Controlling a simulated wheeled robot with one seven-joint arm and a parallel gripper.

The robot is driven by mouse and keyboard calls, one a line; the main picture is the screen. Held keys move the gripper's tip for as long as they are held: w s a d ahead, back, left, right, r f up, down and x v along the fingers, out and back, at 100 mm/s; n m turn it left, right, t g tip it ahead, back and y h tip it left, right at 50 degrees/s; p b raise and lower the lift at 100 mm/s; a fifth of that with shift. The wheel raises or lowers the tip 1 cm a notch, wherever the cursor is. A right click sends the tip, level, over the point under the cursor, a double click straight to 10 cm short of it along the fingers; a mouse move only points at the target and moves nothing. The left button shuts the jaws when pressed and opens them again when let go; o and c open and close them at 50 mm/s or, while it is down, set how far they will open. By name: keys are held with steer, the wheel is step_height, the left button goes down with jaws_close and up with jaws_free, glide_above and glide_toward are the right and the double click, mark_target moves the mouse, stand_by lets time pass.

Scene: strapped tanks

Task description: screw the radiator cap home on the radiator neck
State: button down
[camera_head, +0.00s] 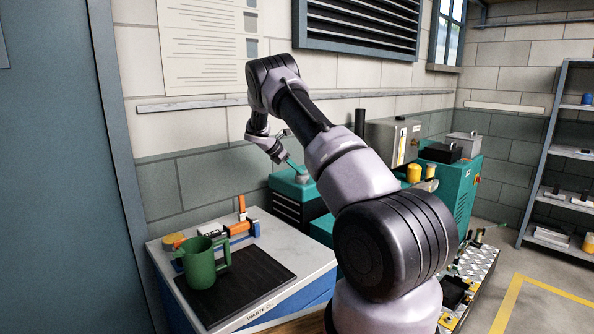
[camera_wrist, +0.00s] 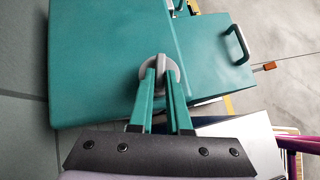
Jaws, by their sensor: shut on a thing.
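The radiator cap (camera_wrist: 160,65) is a round grey cap with a raised grip bar, seen from above in the wrist view. My gripper (camera_wrist: 161,76) has its two teal fingers closed on the cap's bar. The cap sits over the teal top of the radiator housing (camera_wrist: 100,60). The radiator neck is hidden under the cap, and I cannot tell how far down the cap is seated. In the head view my gripper (camera_head: 298,173) reaches down to the cap (camera_head: 302,177) on the teal-topped unit (camera_head: 284,183) with dark louvres.
A bench (camera_head: 313,258) at front left holds a green jug (camera_head: 203,264) on a black mat (camera_head: 250,284), with an orange-handled tool (camera_head: 240,228) behind it. A teal lid with a handle (camera_wrist: 238,43) lies beside the cap. A grey control box (camera_head: 388,140) and a shelf rack (camera_head: 552,130) stand to the right.

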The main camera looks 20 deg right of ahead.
steer(key=shift+w+m+g, duration=0.25)
steer(key=shift+m+g, duration=0.35)
steer(key=shift+m, duration=0.2)
steer(key=m, duration=0.1)
steer(key=m+g, duration=0.2)
steer(key=shift+w+d+y, duration=0.1)
steer(key=shift+w+y, duration=0.15)
steer(key=shift+y, duration=0.05)
steer(key=c, duration=0.8)
jaws_free()
steer(key=shift+r, duration=1.45)
